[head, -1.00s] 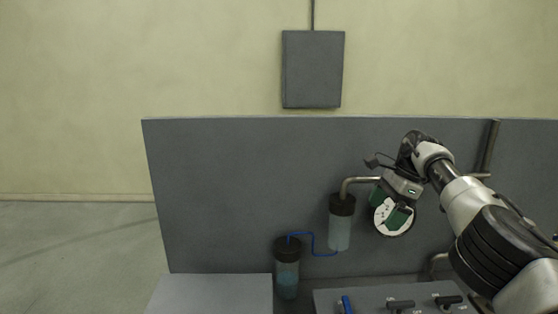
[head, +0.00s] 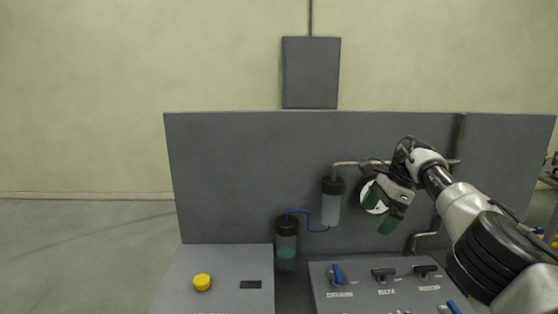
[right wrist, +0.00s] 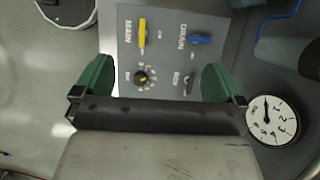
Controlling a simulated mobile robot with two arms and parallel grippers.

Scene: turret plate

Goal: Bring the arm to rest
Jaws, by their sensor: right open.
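My right gripper (head: 388,218) has green fingers and hangs in front of the grey back panel, at the right of the head view. It is open, with nothing between its fingers. It partly covers a white round gauge (head: 372,197) in that view. The right wrist view also shows my right gripper (right wrist: 157,80), its two green fingers wide apart. Beyond them is a grey control plate (right wrist: 165,20) with a yellow MAIN handle (right wrist: 142,33), a blue DRAIN handle (right wrist: 200,40) and a small black knob. My left gripper is not in view.
Two dark-capped cylinders, the upper (head: 331,202) and the lower (head: 286,243), stand left of my gripper, joined by a blue tube. A pipe (head: 428,234) runs behind my arm. Below are a console with switches (head: 320,290) and a box with a yellow button (head: 202,282). The far left floor is clear.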

